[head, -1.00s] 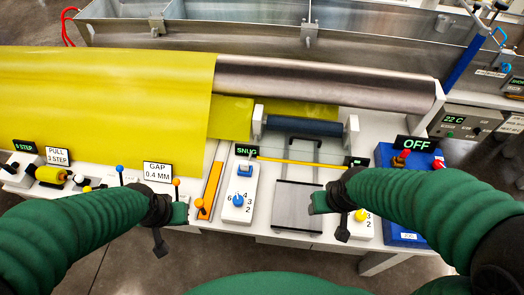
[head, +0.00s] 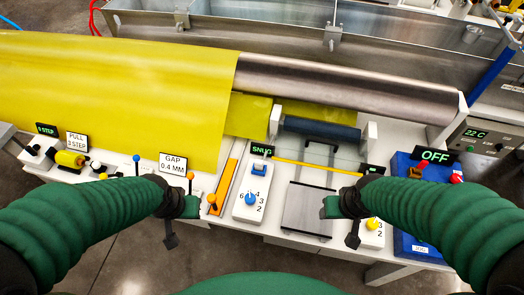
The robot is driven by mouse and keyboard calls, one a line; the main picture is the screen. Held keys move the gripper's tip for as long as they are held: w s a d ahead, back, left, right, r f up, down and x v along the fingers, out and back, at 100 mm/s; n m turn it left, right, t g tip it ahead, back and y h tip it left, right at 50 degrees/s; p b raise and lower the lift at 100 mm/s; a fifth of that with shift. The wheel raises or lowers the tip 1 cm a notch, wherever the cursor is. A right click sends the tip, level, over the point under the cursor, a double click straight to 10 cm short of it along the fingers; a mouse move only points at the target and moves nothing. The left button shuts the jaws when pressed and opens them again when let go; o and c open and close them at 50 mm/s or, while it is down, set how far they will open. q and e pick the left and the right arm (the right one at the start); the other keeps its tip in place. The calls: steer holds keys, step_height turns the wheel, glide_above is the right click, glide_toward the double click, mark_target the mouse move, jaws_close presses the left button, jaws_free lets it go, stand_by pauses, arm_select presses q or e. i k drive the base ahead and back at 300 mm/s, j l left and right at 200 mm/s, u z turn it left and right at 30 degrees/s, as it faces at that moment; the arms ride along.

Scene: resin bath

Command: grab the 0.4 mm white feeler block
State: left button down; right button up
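A sign reading GAP 0.4 MM (head: 173,163) stands on the white bench left of centre. Near it are a blue-topped pin (head: 137,159), an orange-topped pin (head: 190,176) and a small white knob (head: 96,166). I cannot make out for certain which small piece is the white feeler block; my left arm hides part of the bench there. My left gripper (head: 182,208) hangs in front of the bench edge, below the sign. My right gripper (head: 340,207) is over the grey plate's right side. Neither visibly holds anything; whether their fingers are open or shut is unclear.
A yellow sheet (head: 110,90) and grey roller (head: 345,85) span the back. A white dial box (head: 247,205) with a blue knob sits between my grippers. A blue OFF box (head: 405,225) stands right. A yellow roller (head: 70,159) and PULL 3 STEP sign (head: 77,141) are left.

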mark_target(259, 164)
steer(key=i+j, duration=0.15)
steer(key=j, duration=0.2)
steer(key=i+j, duration=0.15)
steer(key=j, duration=0.25)
steer(key=i+j+u, duration=0.1)
steer(key=j, duration=0.25)
steer(key=i+j, duration=0.2)
steer(key=j, duration=0.15)
